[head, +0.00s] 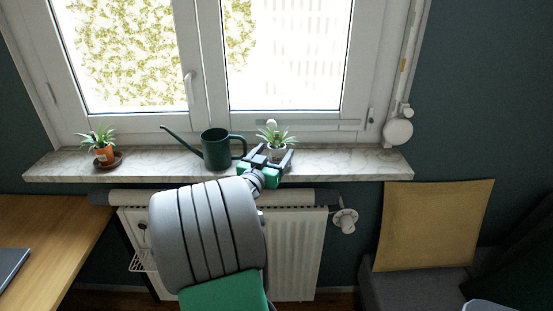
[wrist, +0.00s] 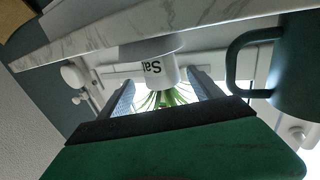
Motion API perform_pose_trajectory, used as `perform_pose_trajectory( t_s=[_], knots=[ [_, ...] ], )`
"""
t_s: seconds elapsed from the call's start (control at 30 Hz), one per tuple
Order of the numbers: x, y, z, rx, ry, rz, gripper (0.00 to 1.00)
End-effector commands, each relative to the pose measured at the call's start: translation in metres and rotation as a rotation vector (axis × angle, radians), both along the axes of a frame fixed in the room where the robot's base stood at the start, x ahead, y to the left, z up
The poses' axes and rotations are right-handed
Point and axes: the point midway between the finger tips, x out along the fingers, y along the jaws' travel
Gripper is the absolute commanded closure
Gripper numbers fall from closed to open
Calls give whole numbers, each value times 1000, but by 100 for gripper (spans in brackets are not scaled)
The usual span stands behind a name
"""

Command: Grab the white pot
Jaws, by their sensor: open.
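The white pot (head: 276,153) holds a spiky green plant and stands upright on the marble windowsill (head: 340,165), right of the watering can. In the wrist view, which is upside down, the white pot (wrist: 160,71) shows dark lettering, with its leaves hanging below it in the picture. My gripper (head: 273,158) is open at the front of the pot, one finger toward each side. In the wrist view the pot lies between the fingertips of my gripper (wrist: 161,78), with a gap visible on both sides. How far the fingers reach around it is hard to tell.
A dark green watering can (head: 216,149) stands close left of my gripper; its handle (wrist: 236,68) is near one finger in the wrist view. An orange pot (head: 105,154) with a plant stands far left. The window (head: 285,55) is behind. The sill's right end is clear.

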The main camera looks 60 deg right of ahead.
Motion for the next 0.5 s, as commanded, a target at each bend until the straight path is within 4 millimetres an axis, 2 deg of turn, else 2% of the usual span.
perform_pose_trajectory(
  t_s=[0.3,0.4,0.5],
  knots=[
    [5,-52,4,3,1,-1,25],
    [7,-62,3,2,1,0,25],
    [7,-63,2,2,0,2,25]
  ],
)
